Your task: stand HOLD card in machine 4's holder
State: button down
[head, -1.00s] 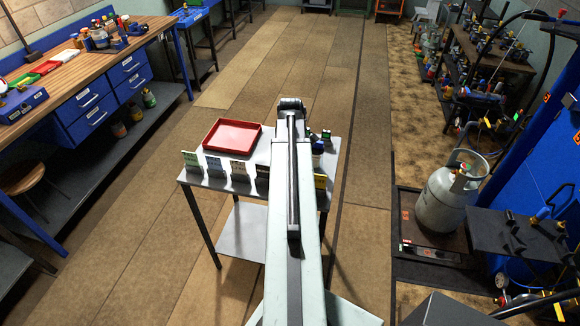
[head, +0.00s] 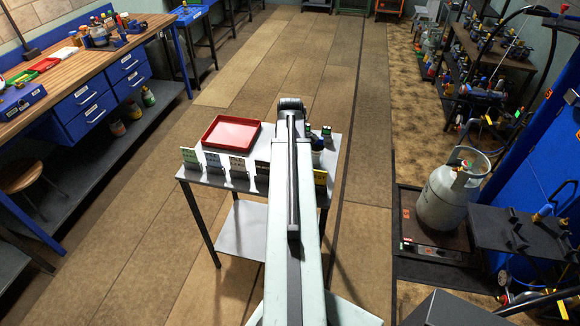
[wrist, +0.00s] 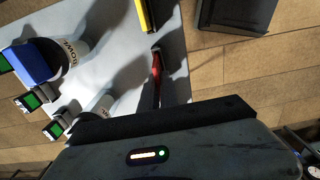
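In the head view, several cards stand in dark holders along the near edge of a small grey table (head: 187,174). They include a greenish card (head: 189,155), a blue-grey card (head: 213,160) and a yellow card (head: 320,177). Their words are too small to read, so I cannot tell the HOLD card or machine 4's holder. My arm covers part of the row and hides my gripper there. In the wrist view, my gripper's dark body (wrist: 180,150) fills the bottom. A thin red and black piece (wrist: 156,77) stands just above it, and a yellow edge (wrist: 147,14) is farther up. I cannot tell whether anything is gripped.
A red tray (head: 231,131) lies on the table behind the cards. White containers, one with a blue top (wrist: 34,61), and small green-screened devices (wrist: 30,101) are at left in the wrist view. A gas cylinder (head: 441,200) stands at right. The floor left of the table is clear.

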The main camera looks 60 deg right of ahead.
jog(key=shift+f+b, duration=0.4)
jog(key=shift+f, duration=0.1)
jog(key=c, duration=1.5)
grip_release()
jog(key=shift+c, duration=0.2)
jog(key=shift+r, duration=0.1)
notch_tip(320, 180, up, 8)
jog(key=p, duration=0.8)
jog(key=shift+f, duration=0.2)
